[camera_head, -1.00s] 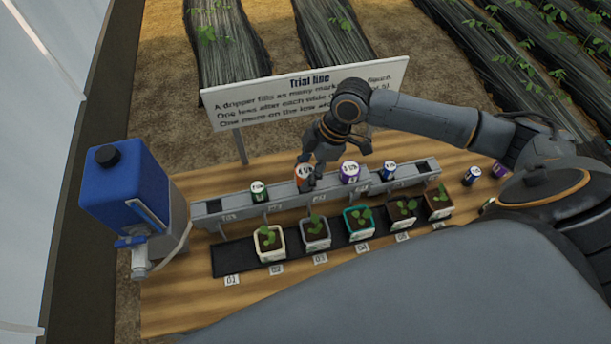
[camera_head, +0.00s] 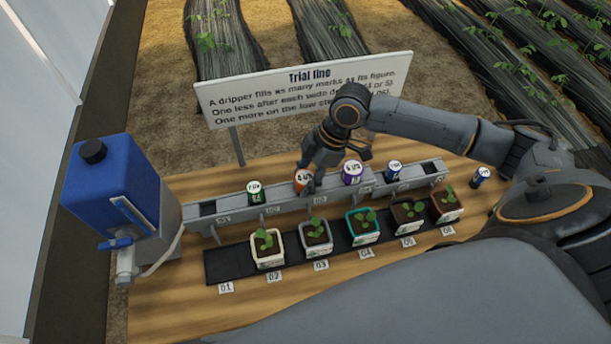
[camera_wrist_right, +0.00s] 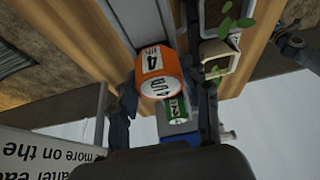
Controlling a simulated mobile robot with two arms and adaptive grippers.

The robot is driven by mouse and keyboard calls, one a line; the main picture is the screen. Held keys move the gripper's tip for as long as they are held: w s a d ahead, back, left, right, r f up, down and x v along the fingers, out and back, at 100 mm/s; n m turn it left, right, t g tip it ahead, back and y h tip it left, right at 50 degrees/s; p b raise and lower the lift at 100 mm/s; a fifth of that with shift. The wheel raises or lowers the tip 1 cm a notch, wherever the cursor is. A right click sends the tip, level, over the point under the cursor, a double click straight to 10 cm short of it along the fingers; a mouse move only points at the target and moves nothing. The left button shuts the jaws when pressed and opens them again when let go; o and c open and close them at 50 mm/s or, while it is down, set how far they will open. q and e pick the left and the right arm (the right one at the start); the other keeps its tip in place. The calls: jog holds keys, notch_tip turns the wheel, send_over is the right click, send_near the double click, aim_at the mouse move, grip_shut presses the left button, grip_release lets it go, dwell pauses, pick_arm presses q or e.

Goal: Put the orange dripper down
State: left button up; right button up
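The orange dripper (camera_head: 302,178) stands in the grey rail (camera_head: 283,206), between the green and purple drippers, at the position marked 03. My right gripper (camera_head: 309,174) reaches down over it from behind, with its fingers on either side. In the right wrist view the orange dripper (camera_wrist_right: 158,72), marked 4, lies between the two fingers (camera_wrist_right: 162,85), close to both. The fingers appear shut on it, though the contact at the tips is partly hidden. The lower part of the dripper is hidden in the rail.
The green (camera_head: 255,193), purple (camera_head: 352,173) and blue (camera_head: 393,171) drippers stand along the rail; its end slots look empty. Several potted seedlings stand on a dark strip (camera_head: 228,267) in front. A blue tank (camera_head: 115,190) is at left, a sign (camera_head: 300,88) behind.

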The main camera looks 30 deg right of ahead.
jog(key=shift+o, duration=1.2)
jog(key=shift+r, duration=0.1)
jog(key=b+v, duration=0.1)
jog(key=v, duration=1.1)
jog(key=shift+b, duration=0.4)
jog(key=shift+s, duration=0.1)
